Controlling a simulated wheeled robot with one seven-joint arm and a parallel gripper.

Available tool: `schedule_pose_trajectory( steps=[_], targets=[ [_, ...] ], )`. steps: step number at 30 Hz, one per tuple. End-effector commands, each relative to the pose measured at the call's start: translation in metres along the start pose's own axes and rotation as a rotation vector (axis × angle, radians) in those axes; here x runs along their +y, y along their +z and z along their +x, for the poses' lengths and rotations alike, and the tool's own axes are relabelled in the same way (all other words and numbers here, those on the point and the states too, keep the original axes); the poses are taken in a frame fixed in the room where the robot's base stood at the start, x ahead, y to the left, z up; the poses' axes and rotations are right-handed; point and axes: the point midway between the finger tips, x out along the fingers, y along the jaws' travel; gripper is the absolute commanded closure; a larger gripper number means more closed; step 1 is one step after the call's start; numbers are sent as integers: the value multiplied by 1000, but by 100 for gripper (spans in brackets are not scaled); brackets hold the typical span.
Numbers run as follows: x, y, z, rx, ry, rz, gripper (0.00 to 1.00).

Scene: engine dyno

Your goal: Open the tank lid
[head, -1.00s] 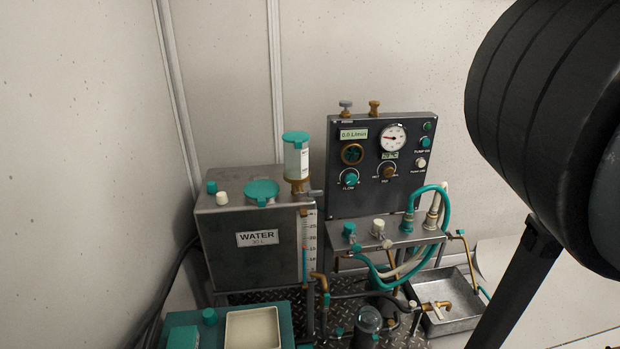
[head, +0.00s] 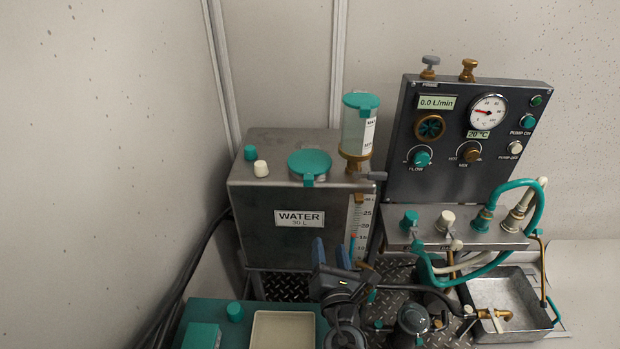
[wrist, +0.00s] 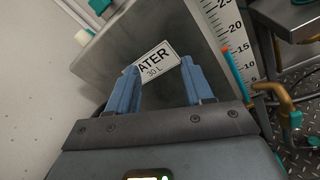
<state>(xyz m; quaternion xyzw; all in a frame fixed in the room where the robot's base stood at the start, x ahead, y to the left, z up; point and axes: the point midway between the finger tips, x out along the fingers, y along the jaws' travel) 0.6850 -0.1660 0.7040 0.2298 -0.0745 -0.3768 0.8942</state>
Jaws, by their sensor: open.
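The tank lid (head: 310,163) is a round teal disc with a small front tab. It lies flat and closed on top of the grey metal water tank (head: 253,209). My gripper (head: 331,246) is in front of the tank's lower right front, below the lid's height. In the wrist view my gripper (wrist: 157,75) has its two blue fingers apart with nothing between them, pointing at the tank front (wrist: 120,45) and its WATER label (wrist: 155,64). The lid is out of the wrist view.
A teal and cream cap stand at the tank top's left. A teal-capped clear cylinder (head: 358,133) stands right of the lid. A level scale (head: 357,222) runs down the tank's right front. A control panel (head: 465,145) and hoses are farther right.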

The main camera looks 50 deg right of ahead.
Motion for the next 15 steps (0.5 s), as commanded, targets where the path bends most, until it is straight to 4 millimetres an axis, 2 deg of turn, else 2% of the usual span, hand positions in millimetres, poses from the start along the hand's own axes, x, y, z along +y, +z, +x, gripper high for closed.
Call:
schedule_pose_trajectory(
  steps=[1, 3, 6, 10, 15],
  targets=[
    [13, 8, 21, -84, 4, -92, 49],
    [30, 22, 40, -192, 4, -221, 49],
    [52, 39, 59, -319, -2, -360, 49],
    [70, 54, 71, -419, -10, -464, 49],
    [77, 64, 82, -458, -15, -503, 49]
  ],
)
